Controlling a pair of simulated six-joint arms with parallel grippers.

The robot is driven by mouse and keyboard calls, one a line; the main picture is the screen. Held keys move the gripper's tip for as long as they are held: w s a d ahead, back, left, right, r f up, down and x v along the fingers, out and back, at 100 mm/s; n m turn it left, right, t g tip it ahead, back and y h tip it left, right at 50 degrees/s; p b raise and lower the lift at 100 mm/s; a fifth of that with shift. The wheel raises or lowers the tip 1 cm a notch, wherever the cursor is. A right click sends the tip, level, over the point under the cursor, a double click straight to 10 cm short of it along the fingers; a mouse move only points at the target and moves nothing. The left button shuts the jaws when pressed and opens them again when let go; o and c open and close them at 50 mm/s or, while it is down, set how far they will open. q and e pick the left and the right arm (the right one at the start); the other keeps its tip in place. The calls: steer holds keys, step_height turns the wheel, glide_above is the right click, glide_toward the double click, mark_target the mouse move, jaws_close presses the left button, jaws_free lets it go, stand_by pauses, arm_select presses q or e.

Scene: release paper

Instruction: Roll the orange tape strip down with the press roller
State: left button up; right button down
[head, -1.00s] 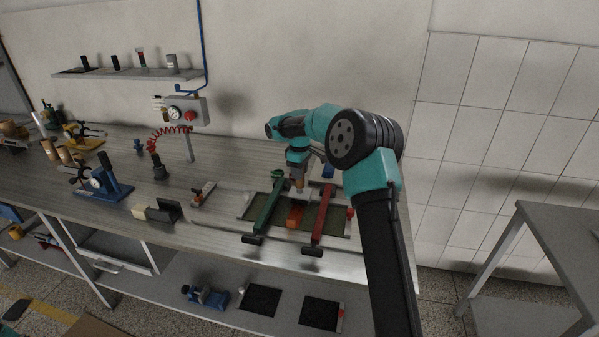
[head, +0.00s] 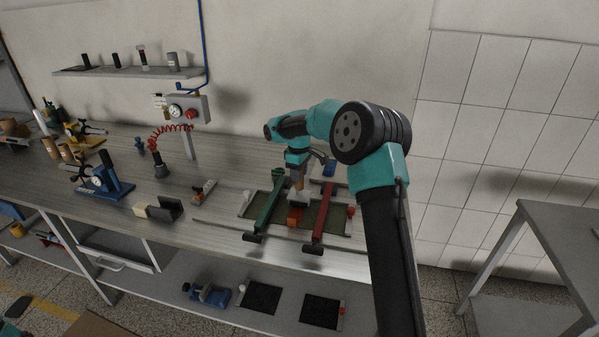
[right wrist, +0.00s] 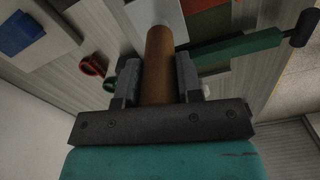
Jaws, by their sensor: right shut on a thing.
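My right gripper (head: 298,180) is shut on the brown handle (right wrist: 158,60) of the press roller. The roller's white end (right wrist: 158,14) shows beyond the jaws in the right wrist view. In the head view the white end (head: 298,199) is over the far part of the orange tape strip (head: 295,216); I cannot tell whether it touches. Part of the strip is hidden behind the roller. My left gripper is not in view.
A blue block (head: 329,168) lies behind the mat, partly beside my arm. A blue press (head: 104,183) stands farther left. Bare bench (head: 215,170) lies between.

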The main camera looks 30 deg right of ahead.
stand_by(0.4)
steer(key=shift+s+a+f, duration=0.15)
steer(key=shift+s+a, duration=0.6)
steer(key=shift+s, duration=0.05)
steer(key=shift+a, duration=0.1)
steer(key=shift+s+a, duration=0.4)
steer(key=shift+s, duration=0.1)
steer(key=shift+r, duration=0.3)
stand_by(0.4)
